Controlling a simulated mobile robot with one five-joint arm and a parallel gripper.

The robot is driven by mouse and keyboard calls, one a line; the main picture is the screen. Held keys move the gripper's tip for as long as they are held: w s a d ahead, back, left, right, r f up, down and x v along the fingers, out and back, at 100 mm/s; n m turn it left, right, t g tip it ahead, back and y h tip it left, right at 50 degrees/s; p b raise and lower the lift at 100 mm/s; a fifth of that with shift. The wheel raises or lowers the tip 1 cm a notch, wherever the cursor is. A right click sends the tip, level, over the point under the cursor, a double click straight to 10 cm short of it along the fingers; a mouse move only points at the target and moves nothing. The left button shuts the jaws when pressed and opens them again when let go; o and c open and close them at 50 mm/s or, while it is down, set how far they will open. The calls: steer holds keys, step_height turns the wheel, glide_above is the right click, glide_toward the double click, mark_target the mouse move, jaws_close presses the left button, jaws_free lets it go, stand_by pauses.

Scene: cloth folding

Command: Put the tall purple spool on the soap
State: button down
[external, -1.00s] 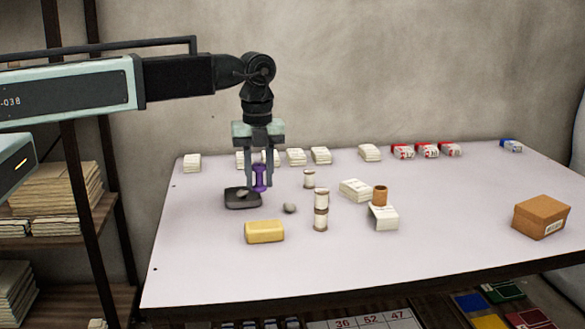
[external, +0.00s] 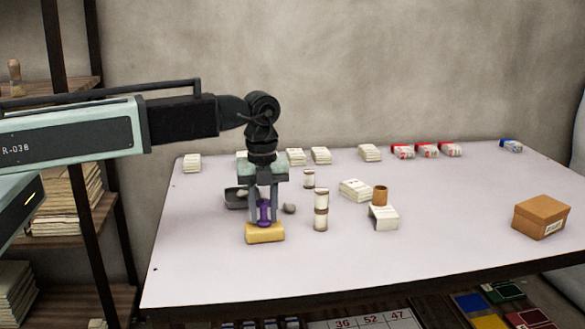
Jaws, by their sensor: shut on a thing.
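The purple spool (external: 264,212) is upright between the fingers of my gripper (external: 264,216), which is shut on it. The yellow soap (external: 265,234) lies on the table at the front left of the group of things. The spool's lower end is at the top of the soap in the picture. I cannot tell whether it touches the soap or hangs just above it. The fingers hide the spool's sides in part.
A dark tray (external: 235,199) is behind the soap, partly hidden by my gripper. A small grey stone (external: 289,208) and a white-and-brown spool stack (external: 321,210) stand to the right. A cardboard box (external: 541,217) is far right. The table's front (external: 330,270) is clear.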

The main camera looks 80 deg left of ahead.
steer(key=shift+f, duration=0.2)
steer(key=c, duration=1.1)
jaws_free()
steer(key=shift+r, duration=0.1)
steer(key=shift+o, duration=0.2)
steer(key=shift+r, duration=0.1)
